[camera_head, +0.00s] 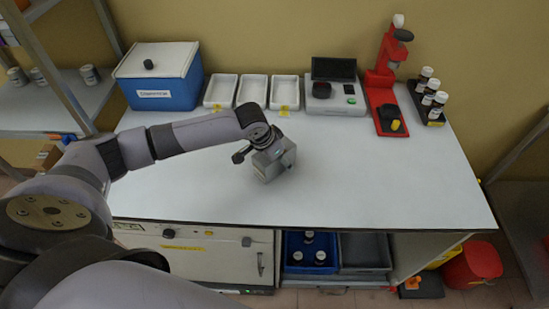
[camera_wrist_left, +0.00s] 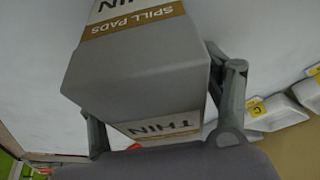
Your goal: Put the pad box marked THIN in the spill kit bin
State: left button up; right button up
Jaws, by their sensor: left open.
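The grey pad box (camera_head: 277,163) is near the middle of the white bench, under my left gripper (camera_head: 260,147); I cannot tell whether it rests flat on the bench. In the left wrist view the box (camera_wrist_left: 135,85) fills the middle, with "SPILL PADS" and "THIN" on white and tan labels. My left gripper (camera_wrist_left: 150,80) is open, with one finger on each side of the box; the right finger is very close to its side. My right gripper is not in view. No bin is readably marked as the spill kit; a red bin (camera_head: 473,266) stands on the floor at the right.
On the bench (camera_head: 390,190), a blue cooler-like box (camera_head: 160,92), white trays (camera_head: 254,90), a grey instrument (camera_head: 334,95), a red stand (camera_head: 388,95) and dark bottles (camera_head: 433,98) line the back. The bench's right and front areas are clear. Blue and grey crates sit below.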

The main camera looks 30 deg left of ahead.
pick_arm(q)
jog(key=shift+c, duration=0.4)
jog(key=c, duration=1.4)
